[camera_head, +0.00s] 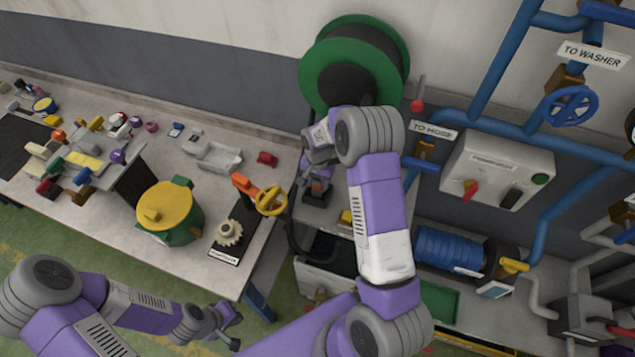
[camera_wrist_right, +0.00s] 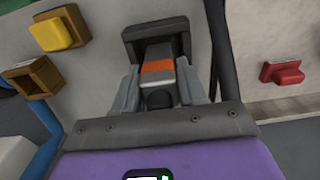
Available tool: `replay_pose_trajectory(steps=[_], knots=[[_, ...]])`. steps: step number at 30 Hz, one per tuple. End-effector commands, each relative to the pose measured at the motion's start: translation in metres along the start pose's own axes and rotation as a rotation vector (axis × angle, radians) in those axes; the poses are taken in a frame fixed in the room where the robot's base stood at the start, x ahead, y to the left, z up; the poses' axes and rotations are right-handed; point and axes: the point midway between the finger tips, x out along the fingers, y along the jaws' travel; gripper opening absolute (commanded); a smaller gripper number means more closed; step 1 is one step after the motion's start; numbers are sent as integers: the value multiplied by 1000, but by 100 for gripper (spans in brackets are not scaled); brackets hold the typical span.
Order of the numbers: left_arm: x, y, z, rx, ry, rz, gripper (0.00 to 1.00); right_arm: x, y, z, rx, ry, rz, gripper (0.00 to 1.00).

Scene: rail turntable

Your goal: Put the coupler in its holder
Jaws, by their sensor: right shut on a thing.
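The coupler (camera_wrist_right: 158,70), grey with an orange band and a dark near end, lies between the fingers of my right gripper (camera_wrist_right: 158,92) in the right wrist view. The gripper is shut on it. The coupler's far end is at the mouth of a dark, squared holder (camera_wrist_right: 155,27); how deep it sits I cannot tell. In the head view my right gripper (camera_head: 318,180) points down at the bench right of the table, and my arm hides much there. My left gripper (camera_head: 232,328) is low in the head view, apart from everything, its fingers seemingly spread and empty.
A black hose (camera_wrist_right: 222,45) runs beside the holder. A yellow block (camera_wrist_right: 57,32), a brown open box (camera_wrist_right: 33,78) and a red part (camera_wrist_right: 283,73) are nearby. A green reel (camera_head: 400,50) stands behind my right arm. The left table (camera_head: 200,270) carries a yellow-lidded pot (camera_head: 165,208) and a gear (camera_head: 229,234).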

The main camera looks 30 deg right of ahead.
Motion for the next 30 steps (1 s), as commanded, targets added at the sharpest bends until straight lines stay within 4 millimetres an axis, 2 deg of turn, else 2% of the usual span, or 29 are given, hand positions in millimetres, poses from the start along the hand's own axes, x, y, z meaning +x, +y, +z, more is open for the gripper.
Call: replay_pose_trajectory(steps=[3,13,14,18,30], knots=[[-2,1,0,0,0,0,0,9,0,0,0,1,-2,2],[3,-1,0,0,1,0,0,14,0,0,0,1,-2,2],[3,-1,0,0,1,0,0,14,0,0,0,1,-1,44],[2,-1,0,0,1,0,0,13,0,0,0,0,-1,65],[-3,1,0,0,0,0,0,7,0,0,0,0,-1,66]])
